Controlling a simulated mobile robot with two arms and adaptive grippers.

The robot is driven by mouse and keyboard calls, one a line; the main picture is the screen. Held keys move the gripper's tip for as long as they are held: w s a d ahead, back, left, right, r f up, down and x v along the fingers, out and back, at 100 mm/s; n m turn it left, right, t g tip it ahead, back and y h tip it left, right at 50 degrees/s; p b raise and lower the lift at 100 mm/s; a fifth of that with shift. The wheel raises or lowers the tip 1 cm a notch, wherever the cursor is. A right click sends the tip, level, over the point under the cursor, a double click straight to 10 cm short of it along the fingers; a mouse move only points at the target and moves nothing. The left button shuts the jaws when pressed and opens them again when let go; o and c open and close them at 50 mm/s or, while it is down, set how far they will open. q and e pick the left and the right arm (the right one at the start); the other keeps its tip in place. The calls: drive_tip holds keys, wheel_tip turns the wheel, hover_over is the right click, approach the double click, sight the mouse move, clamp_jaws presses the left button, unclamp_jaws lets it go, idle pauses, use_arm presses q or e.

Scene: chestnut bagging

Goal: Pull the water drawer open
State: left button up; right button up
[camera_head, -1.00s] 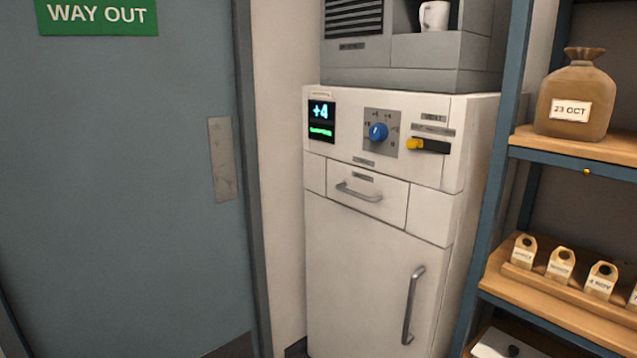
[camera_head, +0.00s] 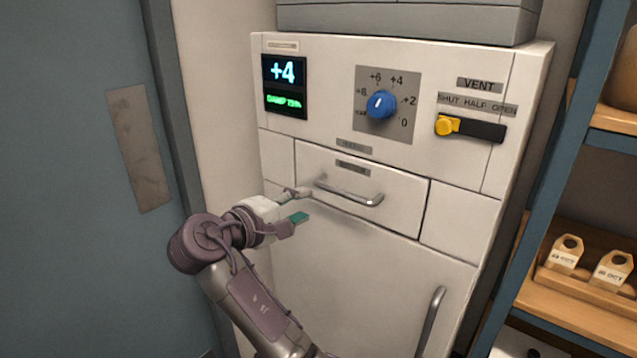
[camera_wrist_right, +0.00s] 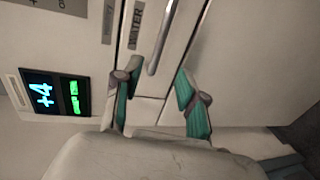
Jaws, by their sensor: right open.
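The water drawer (camera_head: 365,182) is a shallow white drawer front in the white cabinet, below the control panel, and it looks shut. Its metal bar handle (camera_head: 347,194) runs across the front. My right gripper (camera_head: 300,205) is open at the left end of the handle, with one finger above the bar's level and one below. In the right wrist view the handle (camera_wrist_right: 160,48) runs up between the open green-padded fingers (camera_wrist_right: 157,92), and the label beside it reads WATER. The handle's end lies near the fingertips; I cannot tell whether they touch. My left gripper is not seen.
The panel above holds a +4 display (camera_head: 284,87), a blue dial (camera_head: 381,104) and a yellow-tipped vent lever (camera_head: 470,128). A cabinet door handle (camera_head: 431,320) is below right. A shelf rack (camera_head: 570,295) stands right and a blue-grey door (camera_head: 70,200) left.

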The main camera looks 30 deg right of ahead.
approach(337, 193)
drive_tip(key=d, duration=0.2)
drive_tip(key=x, duration=0.2)
drive_tip(key=p+x, duration=0.1)
drive_tip(key=x, duration=0.1)
drive_tip(key=shift+w+a+f, duration=0.1)
drive_tip(key=shift+w+a, duration=0.1)
drive_tip(key=p+x, duration=0.1)
drive_tip(key=x, duration=0.3)
drive_tip(key=shift+w+d, duration=0.15)
drive_tip(key=shift+d, duration=0.15)
drive_tip(key=shift+w+d+f, duration=0.15)
drive_tip(key=shift+d+f, duration=0.05)
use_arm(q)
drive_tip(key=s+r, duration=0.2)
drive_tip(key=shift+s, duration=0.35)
use_arm(e)
clamp_jaws()
